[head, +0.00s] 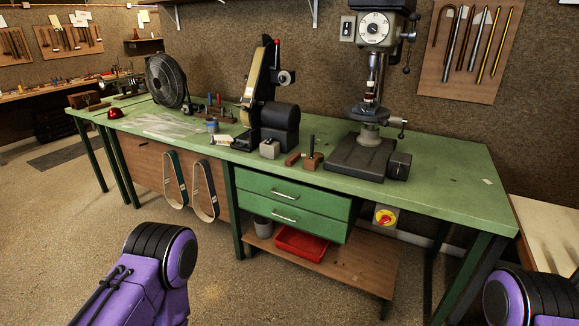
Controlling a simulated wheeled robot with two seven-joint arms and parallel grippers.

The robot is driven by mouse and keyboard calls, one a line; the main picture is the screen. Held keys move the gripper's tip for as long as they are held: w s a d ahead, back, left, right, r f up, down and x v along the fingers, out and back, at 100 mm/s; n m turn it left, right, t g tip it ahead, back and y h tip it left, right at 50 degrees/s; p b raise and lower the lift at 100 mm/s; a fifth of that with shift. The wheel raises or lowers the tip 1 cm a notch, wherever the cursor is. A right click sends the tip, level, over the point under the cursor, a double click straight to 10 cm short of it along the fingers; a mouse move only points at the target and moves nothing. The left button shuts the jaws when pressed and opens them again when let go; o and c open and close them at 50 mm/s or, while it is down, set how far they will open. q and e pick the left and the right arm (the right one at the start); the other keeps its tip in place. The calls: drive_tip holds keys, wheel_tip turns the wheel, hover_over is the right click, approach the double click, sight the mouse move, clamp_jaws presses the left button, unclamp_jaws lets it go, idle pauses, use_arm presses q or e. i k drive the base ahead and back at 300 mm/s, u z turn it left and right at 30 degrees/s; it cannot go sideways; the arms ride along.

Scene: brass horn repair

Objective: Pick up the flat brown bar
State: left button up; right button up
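A small flat brown piece (99,107) lies at the far left end of the green workbench (440,172), close to some brown blocks (82,99). A short reddish-brown piece (293,159) lies near the bench's front edge, beside a small brown block with a dark upright pin (312,162). I cannot tell which of these is the flat brown bar. Purple and black parts of my arms show at the bottom left and bottom right, in front of the bench. Neither of my grippers is in view.
A black fan (167,80), a belt sander (272,115) and a drill press (371,140) stand on the bench. Two belts (204,190) hang from its front. A red tray (300,243) is on the lower shelf. The bench's right end is mostly clear.

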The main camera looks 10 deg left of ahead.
sight(292, 158)
drive_tip(key=u, duration=0.55)
drive_tip(key=i, duration=0.7)
drive_tip(key=u, duration=0.55)
drive_tip(key=i, duration=0.95)
drive_tip(key=z, duration=0.4)
